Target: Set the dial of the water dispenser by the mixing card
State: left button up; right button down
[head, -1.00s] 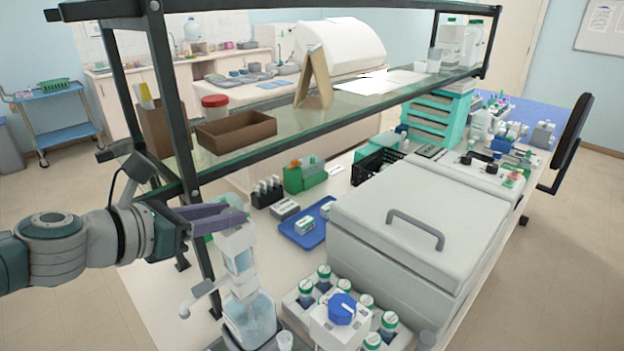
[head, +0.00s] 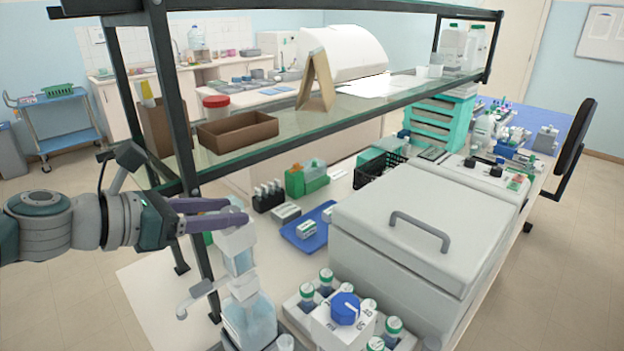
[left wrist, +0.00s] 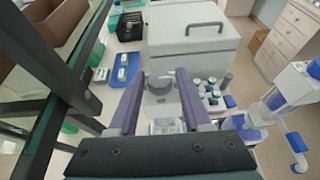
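A clear bottle dispenser (head: 249,318) with a white head (head: 237,243) and a spout to the left stands at the bench's near left. My left gripper (head: 232,213) is at the dispenser's head. In the left wrist view, its purple fingers (left wrist: 163,85) are apart, one on each side of the grey-white head; I cannot tell whether they touch it. A white box with a large blue numbered dial (head: 345,308) stands to the right. A folded brown stand (head: 317,82) is on the shelf; no mixing card text is readable. My right gripper is out of view.
A second dispenser with blue parts (left wrist: 275,104) shows at right in the left wrist view. The shelf's dark post (head: 178,120) rises close to my left gripper. Several capped bottles (head: 307,292) and a big grey lidded box (head: 415,240) stand to the right.

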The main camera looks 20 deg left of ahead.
pick_arm(q)
jog(key=shift+o, duration=1.2)
jog(key=v, duration=1)
